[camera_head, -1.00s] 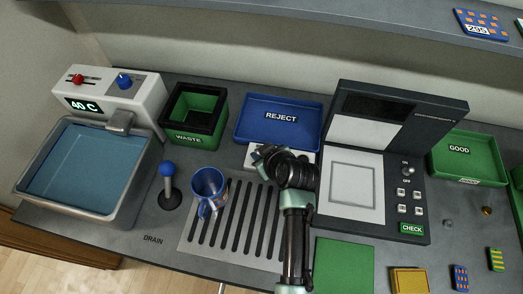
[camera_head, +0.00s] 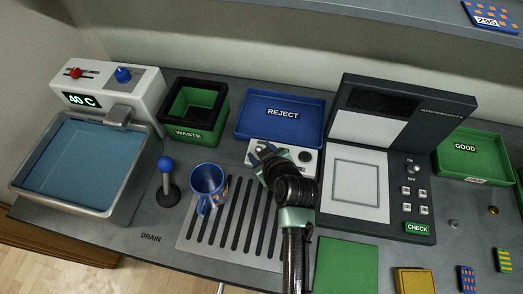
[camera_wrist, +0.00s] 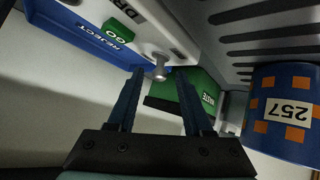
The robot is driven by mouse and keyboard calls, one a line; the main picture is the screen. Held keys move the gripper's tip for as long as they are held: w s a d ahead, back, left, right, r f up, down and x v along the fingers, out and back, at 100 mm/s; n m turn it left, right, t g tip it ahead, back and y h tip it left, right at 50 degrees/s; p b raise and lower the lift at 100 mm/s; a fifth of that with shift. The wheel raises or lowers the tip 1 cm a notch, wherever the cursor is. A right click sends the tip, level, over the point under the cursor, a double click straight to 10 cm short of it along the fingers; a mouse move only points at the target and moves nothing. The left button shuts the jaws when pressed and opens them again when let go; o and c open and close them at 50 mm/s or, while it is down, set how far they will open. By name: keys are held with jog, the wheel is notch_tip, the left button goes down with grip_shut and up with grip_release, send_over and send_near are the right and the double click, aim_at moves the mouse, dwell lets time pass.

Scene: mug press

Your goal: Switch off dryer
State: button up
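The dryer is a white box (camera_head: 304,158) in front of the blue reject tray, partly hidden by my arm in the head view. In the wrist view the dryer (camera_wrist: 172,36) shows part of its "DR" lettering, a green GO patch (camera_wrist: 122,32) and a silver toggle (camera_wrist: 160,71). My gripper (camera_head: 263,152) is over the left part of the dryer. In the wrist view my gripper (camera_wrist: 159,76) is open and empty, its two fingers on either side of the toggle in the picture. I cannot tell whether it touches the toggle.
A blue mug (camera_head: 207,187) stands on the slotted drain plate (camera_head: 215,238), left of my arm; it also shows in the wrist view (camera_wrist: 262,137). The reject tray (camera_head: 310,112) and green waste bin (camera_head: 203,132) are behind. The press (camera_head: 425,185) stands right.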

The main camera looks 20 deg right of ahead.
dwell(0.3)
jog(key=v, duration=1.3)
jog(key=shift+b, duration=0.45)
jog(key=w+a+r+t, duration=0.2)
jog(key=w+r+t, duration=0.15)
jog(key=r, duration=0.55)
jog(key=w+a+r+m+t+h, duration=0.15)
jog(key=w+r, duration=0.25)
jog(key=r, duration=0.5)
jog(key=w+a+r+n+t, duration=0.1)
jog(key=w+r+t, duration=0.2)
jog(key=r, duration=0.6)
jog(key=s+a+r+t, duration=0.3)
jog(key=r, duration=0.6)
jog(key=s+a+r+m+t+y, duration=0.1)
jog(key=s+a+r+t, duration=0.2)
jog(key=r, duration=0.6)
jog(key=s+a+r+m+t+y, duration=0.1)
jog(key=s+a+r+t, duration=0.2)
jog(key=r, duration=0.7)
jog(key=shift+s+a, duration=0.4)
jog(key=shift+a, duration=0.1)
jog(key=shift+m, duration=0.25)
